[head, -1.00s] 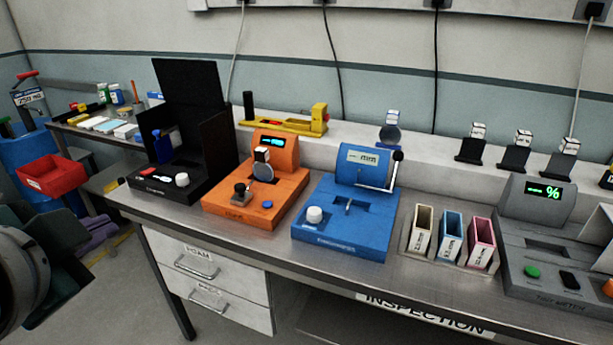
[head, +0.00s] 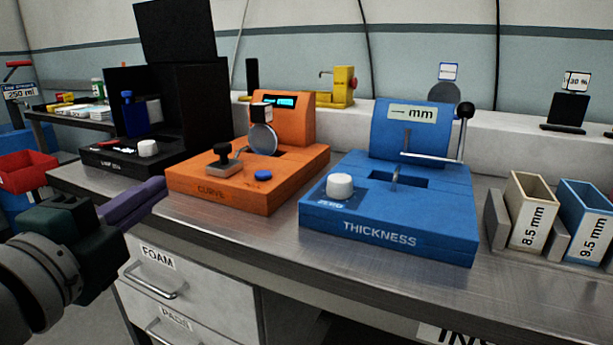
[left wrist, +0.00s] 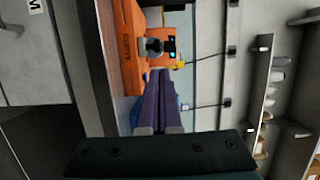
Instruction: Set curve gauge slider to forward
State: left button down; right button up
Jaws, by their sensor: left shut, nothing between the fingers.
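The orange curve gauge (head: 285,180) stands on the bench in the middle left of the head view. Its slider (head: 223,158), a black knob on a grey plate, sits at the left of its top. A round lens (head: 263,138) with a tag stands upright behind the knob, and a blue button (head: 263,175) is in front. My left gripper (head: 158,188), with purple fingers, is shut and empty, left of the gauge's front and apart from it. In the left wrist view the shut fingers (left wrist: 160,72) point toward the gauge (left wrist: 129,50) and the knob (left wrist: 153,46). My right gripper is not in view.
A blue thickness gauge (head: 390,225) with a white knob stands right of the curve gauge. A black lamp box (head: 185,110) stands to its left. Sample holders (head: 530,210) are at the right. The bench's front strip (head: 250,235) is clear.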

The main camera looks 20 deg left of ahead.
pick_arm(q)
jog(key=shift+w+f, duration=0.15)
jog(key=shift+f, duration=0.15)
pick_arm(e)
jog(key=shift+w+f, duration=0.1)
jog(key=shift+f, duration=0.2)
pick_arm(q)
send_near(219, 151)
jog(key=w, duration=0.2)
jog(key=w+a, duration=0.1)
jog(key=w, duration=0.2)
jog(key=shift+w+a, duration=0.15)
jog(key=shift+w, duration=0.7)
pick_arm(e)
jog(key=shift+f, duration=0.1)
